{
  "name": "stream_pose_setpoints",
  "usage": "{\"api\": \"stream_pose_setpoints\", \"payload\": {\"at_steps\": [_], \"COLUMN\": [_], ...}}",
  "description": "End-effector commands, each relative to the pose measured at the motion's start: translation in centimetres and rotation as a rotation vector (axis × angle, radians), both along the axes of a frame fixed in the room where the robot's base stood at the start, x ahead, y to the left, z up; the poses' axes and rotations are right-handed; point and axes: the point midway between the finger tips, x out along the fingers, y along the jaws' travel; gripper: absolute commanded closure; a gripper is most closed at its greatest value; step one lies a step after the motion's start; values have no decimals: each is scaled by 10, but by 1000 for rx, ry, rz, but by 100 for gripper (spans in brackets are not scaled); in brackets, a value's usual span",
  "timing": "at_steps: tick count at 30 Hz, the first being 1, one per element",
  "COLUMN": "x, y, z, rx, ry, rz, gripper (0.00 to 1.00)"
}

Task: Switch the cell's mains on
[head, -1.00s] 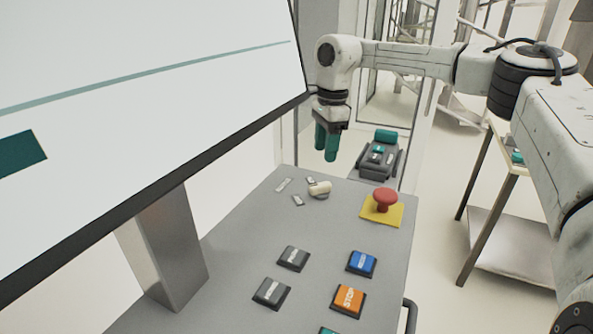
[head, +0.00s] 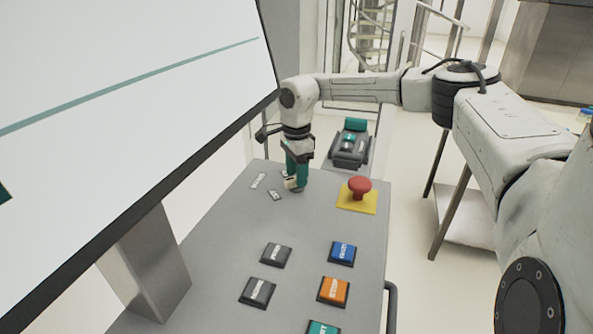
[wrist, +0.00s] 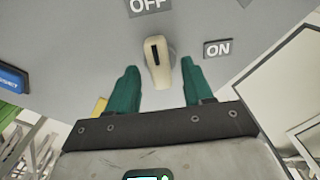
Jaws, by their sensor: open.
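The mains switch, a cream rotary knob (head: 289,184) with a black line, sits at the far end of the grey console (head: 222,226). In the wrist view the knob (wrist: 157,62) points towards the OFF label (wrist: 148,5), with the ON label (wrist: 217,48) to its right. My gripper (head: 297,178) points down over the knob and partly hides it in the head view. Its green fingers (wrist: 158,72) are open, one on each side of the knob, with gaps visible on both sides in the wrist view.
A red mushroom button (head: 359,187) on a yellow plate stands just right of the knob. Several push buttons, including a blue one (head: 342,253) and an orange one (head: 333,291), lie nearer. A large screen (head: 130,90) overhangs the console's left side.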

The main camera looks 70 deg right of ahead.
Motion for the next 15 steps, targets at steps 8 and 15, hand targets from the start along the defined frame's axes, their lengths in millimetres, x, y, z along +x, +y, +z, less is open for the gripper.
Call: {"api": "stream_pose_setpoints", "payload": {"at_steps": [8, 15], "x": [0, 0], "y": [0, 0], "z": [-5, -5], "rx": [-1, -1], "ry": [1, 1], "rz": [0, 0], "gripper": [49, 63]}}
